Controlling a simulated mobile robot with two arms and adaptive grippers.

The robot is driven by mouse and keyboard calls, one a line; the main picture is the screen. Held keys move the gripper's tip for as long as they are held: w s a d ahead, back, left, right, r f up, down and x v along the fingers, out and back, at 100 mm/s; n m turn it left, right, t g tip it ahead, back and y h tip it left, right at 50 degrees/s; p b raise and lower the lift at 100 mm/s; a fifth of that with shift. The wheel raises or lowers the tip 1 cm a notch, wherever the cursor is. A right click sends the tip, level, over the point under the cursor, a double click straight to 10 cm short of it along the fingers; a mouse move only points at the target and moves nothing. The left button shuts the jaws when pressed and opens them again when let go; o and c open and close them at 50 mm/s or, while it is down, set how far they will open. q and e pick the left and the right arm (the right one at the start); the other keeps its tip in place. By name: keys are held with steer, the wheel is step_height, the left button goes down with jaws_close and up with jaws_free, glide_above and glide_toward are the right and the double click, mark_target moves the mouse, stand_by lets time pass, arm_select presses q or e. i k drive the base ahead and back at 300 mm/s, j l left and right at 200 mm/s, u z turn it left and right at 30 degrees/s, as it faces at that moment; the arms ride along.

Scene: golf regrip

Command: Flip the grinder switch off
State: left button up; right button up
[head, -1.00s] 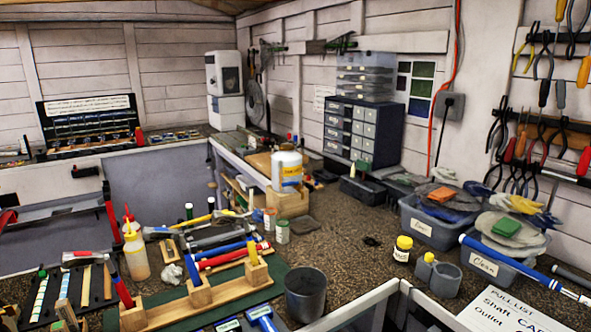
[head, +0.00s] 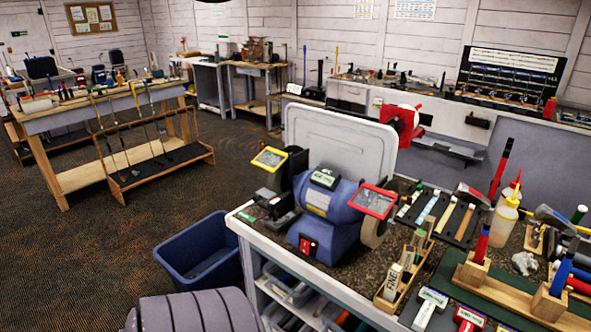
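The blue bench grinder (head: 328,208) stands on the corner of the workbench (head: 268,240) in the head view. It has a wheel at each end, with a yellow-framed eye shield (head: 270,159) on the left and a red-framed one (head: 372,201) on the right. A small red switch (head: 308,246) sits low on the front of its base; its on or off position is too small to tell. Neither of my grippers is in view.
A blue bin (head: 202,254) stands on the floor left of the bench. A grey ribbed rounded shape (head: 195,312) fills the bottom edge. Bottles and tools crowd the bench right of the grinder. A club rack (head: 158,169) stands further left, with open floor between.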

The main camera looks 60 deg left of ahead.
mark_target(305, 246)
steer(key=u, duration=1.75)
steer(key=j, duration=0.1)
